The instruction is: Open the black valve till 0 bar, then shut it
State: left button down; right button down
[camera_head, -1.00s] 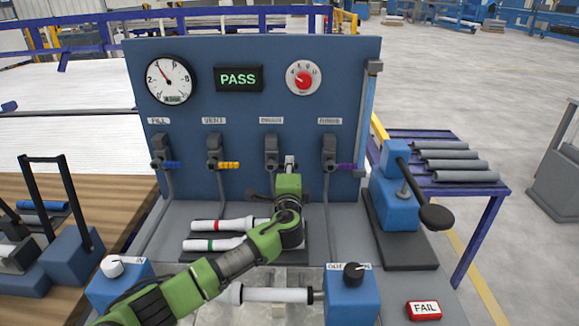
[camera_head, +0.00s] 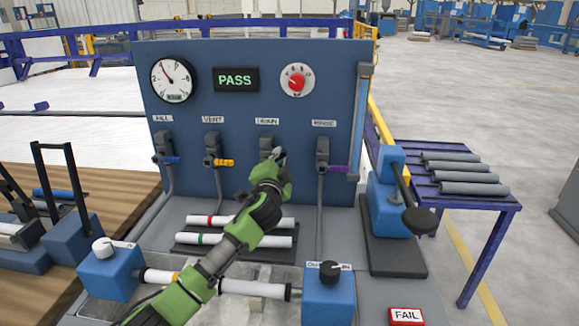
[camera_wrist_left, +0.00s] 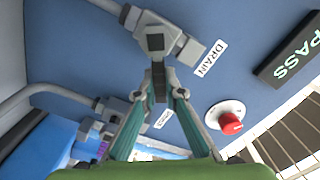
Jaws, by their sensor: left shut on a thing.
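The black valve (camera_head: 267,143) sits under the DRAIN label on the blue panel; its body (camera_wrist_left: 155,38) shows in the left wrist view. My left gripper (camera_head: 279,154) is at this valve. In the left wrist view its fingers (camera_wrist_left: 158,84) converge on the black handle just below the body and are shut on it. The gripper partly hides the handle in the head view. The round pressure gauge (camera_head: 172,80) at upper left has its needle pointing up and left, above zero. My right gripper is not in view.
Blue-handled (camera_head: 171,160), yellow-handled (camera_head: 224,162) and purple-handled (camera_head: 337,169) valves flank the black one. A lit PASS sign (camera_head: 236,80) and a red knob (camera_head: 296,82) are above. White pipes (camera_head: 275,241) lie below my arm. A lever press (camera_head: 392,200) stands right.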

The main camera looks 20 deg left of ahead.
pick_arm(q)
jog(key=shift+s+a+r+n, duration=0.1)
jog(key=shift+a+r+n, duration=0.15)
jog(key=shift+n, duration=0.65)
jog(key=shift+a+r+n, duration=0.15)
jog(key=shift+r+n, duration=0.05)
jog(key=shift+n, duration=0.3)
jog(key=shift+s+a+r+n, duration=0.1)
jog(key=shift+a+r+n, duration=0.05)
jog(key=shift+n, duration=0.35)
jog(key=n, duration=0.1)
jog(key=a+n, duration=0.1)
jog(key=n, duration=0.1)
jog(key=r+n, duration=0.1)
jog(key=shift+s+a, duration=0.25)
jog(key=shift+a, duration=0.15)
jog(key=shift+s+a+r+n+p, duration=0.1)
jog(key=shift+a+n+p, duration=0.25)
jog(key=shift+n, duration=0.55)
jog(key=shift+s+a+n+p, duration=0.15)
jog(key=shift+a+n, duration=0.25)
jog(key=shift+n, duration=0.5)
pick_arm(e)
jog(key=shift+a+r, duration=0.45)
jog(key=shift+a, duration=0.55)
pick_arm(q)
jog(key=c, duration=2.1)
grip_release()
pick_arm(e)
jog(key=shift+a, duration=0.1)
